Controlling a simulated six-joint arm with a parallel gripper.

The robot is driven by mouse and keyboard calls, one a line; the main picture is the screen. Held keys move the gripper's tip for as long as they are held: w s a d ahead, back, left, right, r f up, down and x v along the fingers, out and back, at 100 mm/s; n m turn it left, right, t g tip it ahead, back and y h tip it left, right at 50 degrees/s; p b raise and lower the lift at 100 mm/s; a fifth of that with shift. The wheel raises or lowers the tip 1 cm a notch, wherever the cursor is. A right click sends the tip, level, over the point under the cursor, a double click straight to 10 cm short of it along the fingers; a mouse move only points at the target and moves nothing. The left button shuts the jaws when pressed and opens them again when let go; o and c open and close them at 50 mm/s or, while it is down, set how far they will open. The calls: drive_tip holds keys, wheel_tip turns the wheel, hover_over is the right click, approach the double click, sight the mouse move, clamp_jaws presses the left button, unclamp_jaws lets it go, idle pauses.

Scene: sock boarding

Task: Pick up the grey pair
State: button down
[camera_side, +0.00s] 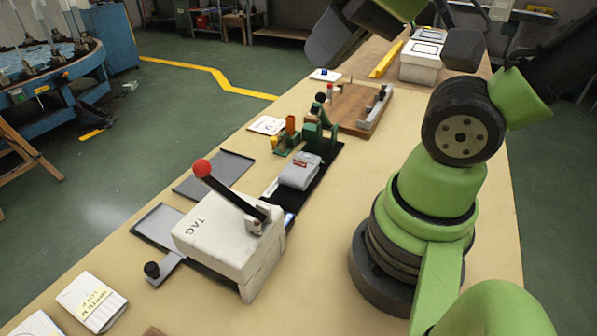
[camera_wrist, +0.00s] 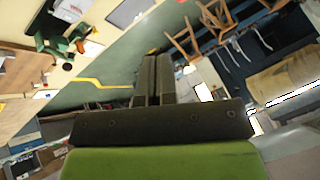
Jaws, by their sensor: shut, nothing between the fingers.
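The grey pair (camera_side: 300,172) is a folded grey bundle with a small red and white label. In the side view it lies on a black strip (camera_side: 322,171) in the middle of the table, behind the white TAG machine. In the side view, dark parts of my arm hang at the top, well above the table and apart from the pair.
The white TAG machine (camera_side: 225,238) with a red-knobbed lever stands in front of the pair. A green fixture (camera_side: 318,133) stands just behind it. Dark flat trays (camera_side: 213,174) lie to the left. A wooden board (camera_side: 355,106) and white boxes (camera_side: 420,62) are farther back.

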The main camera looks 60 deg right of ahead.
drive_tip(key=shift+c, duration=0.6)
unclamp_jaws()
drive_tip(key=w+d+f+n+g+h, duration=0.2)
drive_tip(key=w+d+f+n, duration=0.1)
drive_tip(key=f+n, duration=0.3)
drive_tip(key=w+d+f+n+g+h, duration=0.2)
drive_tip(key=w+d+f+n, duration=0.2)
drive_tip(key=f+n, duration=0.3)
drive_tip(key=w+d+f+n+g+h, duration=0.2)
drive_tip(key=w+d+f+n+g, duration=0.1)
drive_tip(key=f+n, duration=0.4)
drive_tip(key=shift+w+d+f+n+h, duration=0.2)
drive_tip(key=shift+d+n+h, duration=0.25)
drive_tip(key=shift+n, duration=0.55)
hover_over(299, 166)
drive_tip(key=a, duration=0.2)
drive_tip(key=shift+s+f, duration=0.2)
drive_tip(key=shift+f, duration=1.9)
drive_tip(key=shift+a+x, duration=0.2)
drive_tip(key=shift+x, duration=2.4)
